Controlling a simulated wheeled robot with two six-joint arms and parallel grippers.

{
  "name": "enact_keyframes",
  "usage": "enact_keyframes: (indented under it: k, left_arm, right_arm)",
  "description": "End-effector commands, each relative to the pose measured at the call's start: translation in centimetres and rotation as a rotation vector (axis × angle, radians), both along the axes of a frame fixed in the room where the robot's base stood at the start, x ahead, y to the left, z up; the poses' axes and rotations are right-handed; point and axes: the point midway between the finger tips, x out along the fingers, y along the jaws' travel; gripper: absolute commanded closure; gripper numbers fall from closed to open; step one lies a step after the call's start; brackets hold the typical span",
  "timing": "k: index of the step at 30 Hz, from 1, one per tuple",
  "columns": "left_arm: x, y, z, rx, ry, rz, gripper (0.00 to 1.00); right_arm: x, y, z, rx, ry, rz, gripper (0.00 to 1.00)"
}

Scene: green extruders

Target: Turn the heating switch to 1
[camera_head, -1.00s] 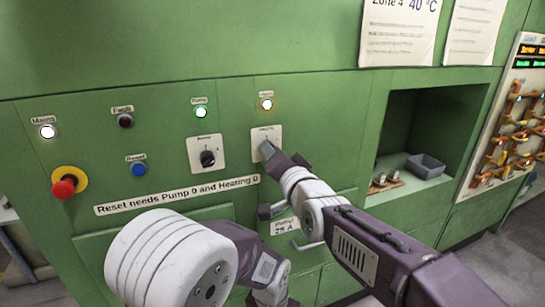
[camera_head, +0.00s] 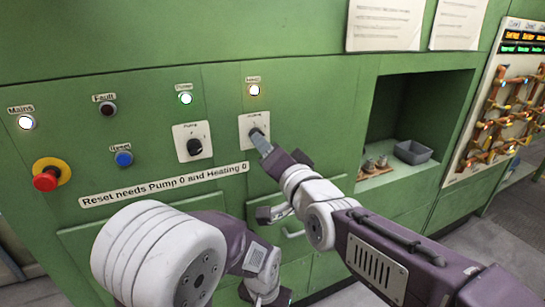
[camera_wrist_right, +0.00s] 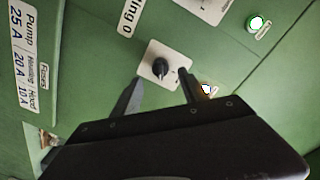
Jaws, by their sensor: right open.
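The heating switch is a dark knob (camera_wrist_right: 160,67) on a white plate (camera_head: 249,121), right of the similar pump switch (camera_head: 194,146). My right gripper (camera_head: 263,143) reaches it from the lower right. In the right wrist view its open fingers (camera_wrist_right: 160,78) lie on either side of the knob, with visible gaps. I cannot read the knob's setting. The heating lamp (camera_head: 254,90) above it is lit white with an orange tint.
A red stop button (camera_head: 45,180) on yellow, a blue reset button (camera_head: 124,158) and a lit green pump lamp (camera_head: 186,98) are on the green panel. My left arm is below the panel label.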

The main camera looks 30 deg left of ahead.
Motion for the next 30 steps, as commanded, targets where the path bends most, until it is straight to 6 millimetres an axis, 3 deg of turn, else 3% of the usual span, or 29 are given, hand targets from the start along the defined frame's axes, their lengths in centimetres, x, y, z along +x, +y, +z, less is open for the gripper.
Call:
enact_keyframes:
  k: [7,23,26,28,30]
  left_arm:
    - [0.0,0.0,-0.4,0.000,0.000,0.000,0.58]
    - [0.0,0.0,-0.4,0.000,0.000,0.000,0.58]
    - [0.0,0.0,-0.4,0.000,0.000,0.000,0.58]
    - [0.0,0.0,-0.4,0.000,0.000,0.000,0.58]
    - [0.0,0.0,-0.4,0.000,0.000,0.000,0.58]
  right_arm:
    - [-2.5,-2.7,0.1,0.001,0.001,0.000,0.49]
    - [-2.2,-3.3,0.2,0.000,0.000,-0.011,0.49]
    - [0.9,-6.2,0.2,0.000,0.001,-0.091,0.49]
    - [4.5,-10.4,-0.7,-0.012,0.012,-0.196,0.49]
    - [7.7,-15.7,-3.5,-0.056,0.056,-0.310,0.49]
